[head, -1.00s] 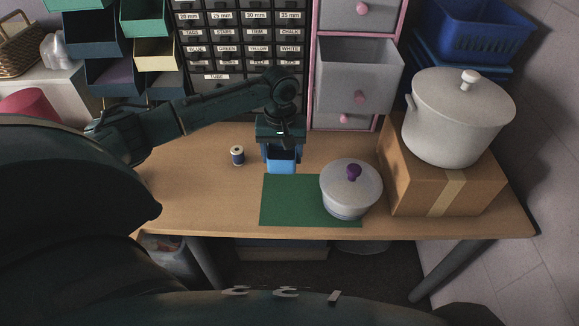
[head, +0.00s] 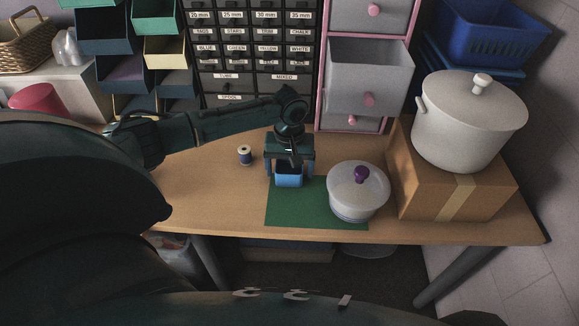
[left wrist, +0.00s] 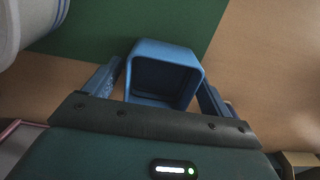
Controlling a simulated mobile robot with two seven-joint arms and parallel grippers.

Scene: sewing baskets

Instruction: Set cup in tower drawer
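The blue square-sided cup (head: 289,181) is between the fingers of my left gripper (head: 289,172), over the back left part of the green mat. In the left wrist view the cup (left wrist: 163,72) shows its hollow mouth, with a finger of the gripper (left wrist: 162,85) against each side. Whether its base touches the mat is hard to tell. The tower (head: 323,70) has a pink frame and grey drawers with pink knobs. Its middle drawer (head: 368,88) is pulled out, to the right of and behind the gripper. My right gripper is not in view.
A lidded white pot (head: 357,196) stands on the green mat (head: 290,211), right of the gripper. A thread spool (head: 245,155) stands left. A larger pot (head: 465,125) sits on a cardboard box (head: 430,194) at right. The table's front left is clear.

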